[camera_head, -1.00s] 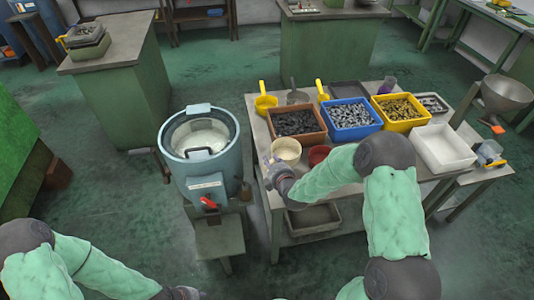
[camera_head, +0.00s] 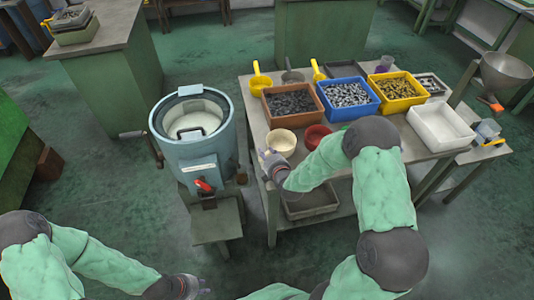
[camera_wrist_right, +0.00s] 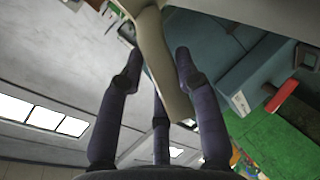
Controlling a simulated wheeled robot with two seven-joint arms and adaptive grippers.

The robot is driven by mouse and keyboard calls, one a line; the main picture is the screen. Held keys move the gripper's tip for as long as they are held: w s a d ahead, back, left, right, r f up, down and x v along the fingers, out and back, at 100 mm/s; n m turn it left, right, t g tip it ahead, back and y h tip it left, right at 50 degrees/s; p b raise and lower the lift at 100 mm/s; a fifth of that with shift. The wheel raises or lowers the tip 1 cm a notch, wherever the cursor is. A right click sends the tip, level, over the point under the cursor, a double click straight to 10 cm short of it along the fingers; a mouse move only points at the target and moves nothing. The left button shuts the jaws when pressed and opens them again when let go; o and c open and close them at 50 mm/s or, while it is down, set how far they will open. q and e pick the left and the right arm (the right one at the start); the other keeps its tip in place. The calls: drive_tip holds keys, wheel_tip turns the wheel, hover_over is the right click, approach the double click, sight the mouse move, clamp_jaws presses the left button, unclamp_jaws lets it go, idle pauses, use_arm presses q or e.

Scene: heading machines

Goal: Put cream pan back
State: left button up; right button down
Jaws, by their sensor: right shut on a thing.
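The cream pan (camera_head: 281,141) is at the left front of the worktable, in front of the brown bin and left of a red pan (camera_head: 316,136). My right gripper (camera_head: 271,160) is at its near side. Whether the pan touches the tabletop is hard to tell. My left gripper (camera_head: 203,288) is low at the bottom edge, away from the table, and its fingers are too small to read.
A blue-grey drum machine (camera_head: 196,145) with a red handle stands just left of the table (camera_head: 250,108). Brown (camera_head: 291,117), blue (camera_head: 346,108) and yellow (camera_head: 398,102) bins of parts and a white tray (camera_head: 441,143) fill the tabletop. A grey tray (camera_head: 312,203) sits below.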

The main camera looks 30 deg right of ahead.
drive_tip(key=shift+f+b, duration=0.55)
drive_tip(key=shift+b, duration=0.05)
idle(0.5)
drive_tip(key=c, duration=0.8)
unclamp_jaws()
drive_tip(key=shift+s, duration=0.1)
